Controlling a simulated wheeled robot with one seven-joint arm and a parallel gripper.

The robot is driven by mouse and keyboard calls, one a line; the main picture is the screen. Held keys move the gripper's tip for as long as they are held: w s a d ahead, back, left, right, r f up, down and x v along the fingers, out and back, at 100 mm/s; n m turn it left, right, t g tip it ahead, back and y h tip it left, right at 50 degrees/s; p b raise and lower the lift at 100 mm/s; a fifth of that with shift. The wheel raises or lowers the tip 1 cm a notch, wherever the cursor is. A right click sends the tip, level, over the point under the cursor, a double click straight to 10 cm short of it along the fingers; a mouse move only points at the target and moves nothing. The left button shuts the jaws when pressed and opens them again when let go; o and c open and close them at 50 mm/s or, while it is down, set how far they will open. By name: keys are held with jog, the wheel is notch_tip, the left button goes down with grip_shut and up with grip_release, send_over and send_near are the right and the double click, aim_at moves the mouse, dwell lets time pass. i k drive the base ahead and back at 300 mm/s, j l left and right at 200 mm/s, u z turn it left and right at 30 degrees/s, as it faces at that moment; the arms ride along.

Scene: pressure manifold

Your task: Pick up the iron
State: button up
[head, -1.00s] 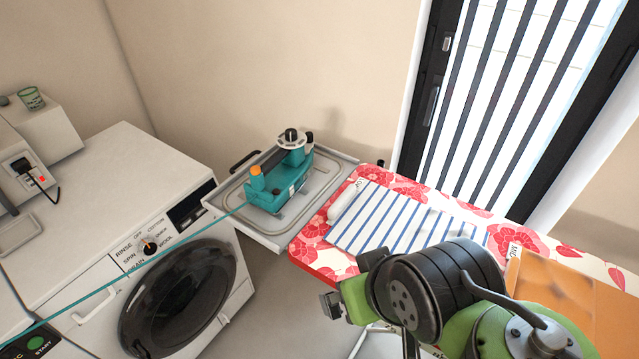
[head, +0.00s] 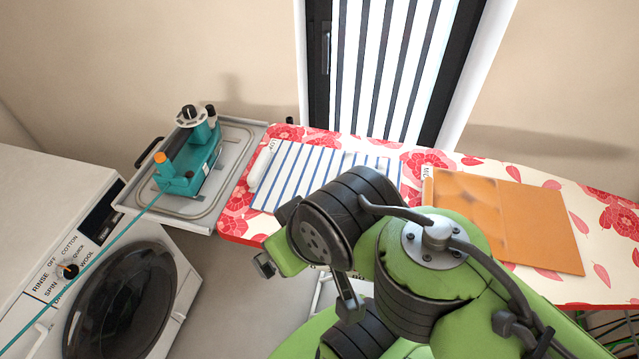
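The teal iron (head: 190,165) rests on the grey metal tray (head: 228,178) at the left end of the ironing board. It has an orange knob, a white-and-black dial on top and a thin teal cord running down to the lower left. My gripper (head: 306,286) is in front of the board's near edge, to the right of and well apart from the iron. Its two dark fingers stand wide apart with nothing seen between them. My wrist and green arm links hide part of it and part of the board.
The floral ironing board (head: 335,142) carries a striped cloth (head: 295,175), a white rolled item (head: 262,165) and an orange folded cloth (head: 535,220). A washing machine (head: 45,215) stands at the left, below the tray. Open floor shows below the tray.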

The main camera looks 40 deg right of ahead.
aim_at(192, 156)
jog(key=k+j, duration=0.15)
jog(key=i+j+u, duration=0.45)
jog(key=i+j, duration=0.6)
jog(key=j, duration=0.1)
